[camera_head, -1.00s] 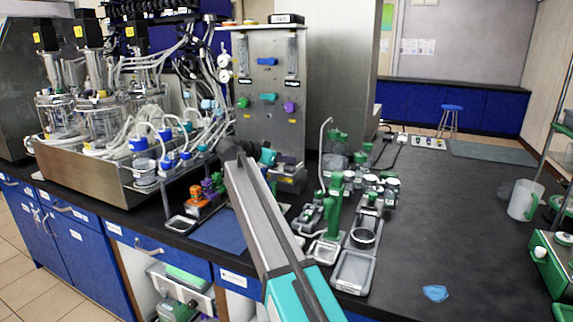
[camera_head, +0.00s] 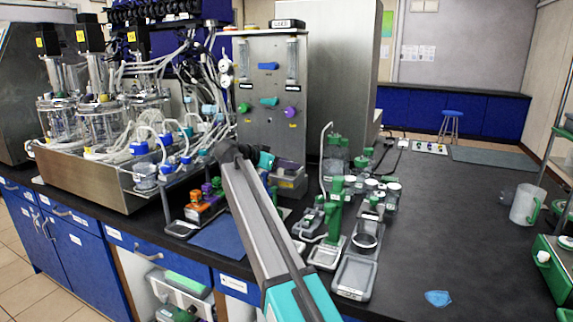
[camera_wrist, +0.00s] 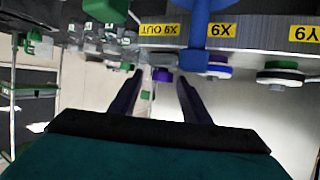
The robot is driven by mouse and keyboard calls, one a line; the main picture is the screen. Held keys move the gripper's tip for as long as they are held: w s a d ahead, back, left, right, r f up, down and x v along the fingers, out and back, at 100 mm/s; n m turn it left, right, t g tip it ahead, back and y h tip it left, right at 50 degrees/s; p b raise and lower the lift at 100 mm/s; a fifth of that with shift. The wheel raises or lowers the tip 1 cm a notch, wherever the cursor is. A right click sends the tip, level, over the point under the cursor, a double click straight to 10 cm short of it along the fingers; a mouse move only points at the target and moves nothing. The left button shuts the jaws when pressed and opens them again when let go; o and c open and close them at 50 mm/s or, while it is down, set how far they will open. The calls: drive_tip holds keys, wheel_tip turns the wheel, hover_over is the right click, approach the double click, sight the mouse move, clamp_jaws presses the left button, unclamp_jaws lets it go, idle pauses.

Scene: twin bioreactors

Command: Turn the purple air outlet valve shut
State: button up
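Glass bioreactors (camera_head: 100,120) with tubes stand left of the panel. Green-topped bottles (camera_head: 335,185) stand right of my arm. The right bench is mostly clear.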

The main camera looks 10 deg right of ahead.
drive_tip(key=shift+a, duration=0.15)
drive_tip(key=shift+s+a+r, duration=0.2)
drive_tip(key=shift+a+r, duration=0.05)
drive_tip(key=shift+a, duration=0.1)
drive_tip(key=v, duration=1.2)
drive_tip(key=shift+s+a, duration=0.25)
drive_tip(key=shift+r, duration=0.1)
